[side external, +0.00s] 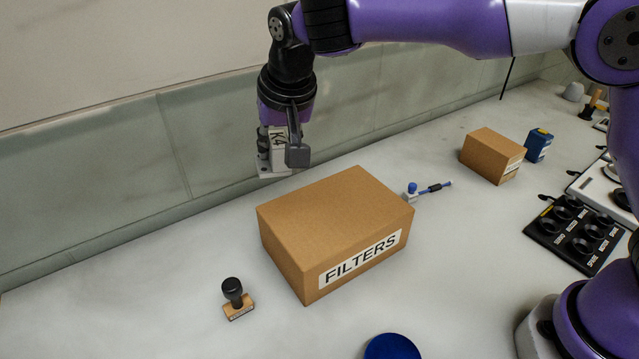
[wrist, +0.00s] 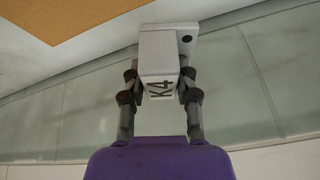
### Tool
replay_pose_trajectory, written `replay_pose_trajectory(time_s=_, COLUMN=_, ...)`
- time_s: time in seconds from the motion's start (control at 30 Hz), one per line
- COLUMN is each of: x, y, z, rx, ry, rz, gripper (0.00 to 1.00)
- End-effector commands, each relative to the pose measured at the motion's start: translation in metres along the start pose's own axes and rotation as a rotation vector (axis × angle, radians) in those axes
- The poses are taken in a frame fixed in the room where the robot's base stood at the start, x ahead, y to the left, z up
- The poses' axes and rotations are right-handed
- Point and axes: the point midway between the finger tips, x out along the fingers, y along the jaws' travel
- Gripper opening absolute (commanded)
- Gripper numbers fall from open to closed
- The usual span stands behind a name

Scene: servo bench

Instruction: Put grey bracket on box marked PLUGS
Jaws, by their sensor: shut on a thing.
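The grey bracket (side external: 279,138), marked K4, is gripped between the fingers of my gripper (side external: 284,150). In the wrist view the bracket (wrist: 158,75) sits between both fingers (wrist: 160,90), its flat plate with a dark hole beyond the fingertips. It is held in the air, near the back-left of the large cardboard box (side external: 335,225), and looks apart from it. That box reads FILTERS. No box reading PLUGS can be made out. A smaller cardboard box (side external: 490,152) stands at the back right; its label is too small to read.
A stamp (side external: 235,300) stands left of the large box, and a blue round thing (side external: 392,347) is at the front. A blue-tipped tool (side external: 428,189), a blue container (side external: 538,145) and a black tray with round wells (side external: 575,232) are to the right. A wall runs behind.

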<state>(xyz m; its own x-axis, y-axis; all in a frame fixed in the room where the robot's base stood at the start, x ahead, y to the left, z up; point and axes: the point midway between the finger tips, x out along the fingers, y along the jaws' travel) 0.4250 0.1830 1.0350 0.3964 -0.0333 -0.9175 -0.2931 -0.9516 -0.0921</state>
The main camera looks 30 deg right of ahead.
Motion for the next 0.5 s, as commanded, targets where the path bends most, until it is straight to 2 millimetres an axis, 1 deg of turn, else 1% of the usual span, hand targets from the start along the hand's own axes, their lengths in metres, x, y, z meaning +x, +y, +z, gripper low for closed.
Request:
replay_pose_trajectory(time_s=0.03, x=-0.001, y=0.029, z=-0.018, rx=0.089, ry=0.011, rz=0.042, gripper=0.00)
replay_pose_trajectory(time_s=0.07, x=-0.002, y=0.046, z=-0.027, rx=0.140, ry=0.015, rz=0.067, gripper=0.00)
replay_pose_trajectory(time_s=0.1, x=-0.003, y=0.069, z=-0.037, rx=0.209, ry=0.021, rz=0.102, gripper=0.00)
replay_pose_trajectory(time_s=0.17, x=-0.007, y=0.104, z=-0.051, rx=0.314, ry=0.031, rz=0.154, gripper=0.00)
replay_pose_trajectory(time_s=0.2, x=-0.010, y=0.129, z=-0.058, rx=0.386, ry=0.035, rz=0.190, gripper=0.00)
replay_pose_trajectory(time_s=0.23, x=-0.013, y=0.147, z=-0.062, rx=0.441, ry=0.040, rz=0.217, gripper=0.00)
replay_pose_trajectory(time_s=0.27, x=-0.017, y=0.165, z=-0.065, rx=0.496, ry=0.044, rz=0.244, gripper=0.00)
replay_pose_trajectory(time_s=0.3, x=-0.021, y=0.189, z=-0.068, rx=0.571, ry=0.048, rz=0.281, gripper=0.00)
replay_pose_trajectory(time_s=0.37, x=-0.029, y=0.224, z=-0.071, rx=0.677, ry=0.055, rz=0.333, gripper=0.00)
replay_pose_trajectory(time_s=0.4, x=-0.035, y=0.245, z=-0.070, rx=0.747, ry=0.057, rz=0.367, gripper=0.00)
replay_pose_trajectory(time_s=0.5, x=-0.049, y=0.291, z=-0.065, rx=0.902, ry=0.064, rz=0.442, gripper=0.00)
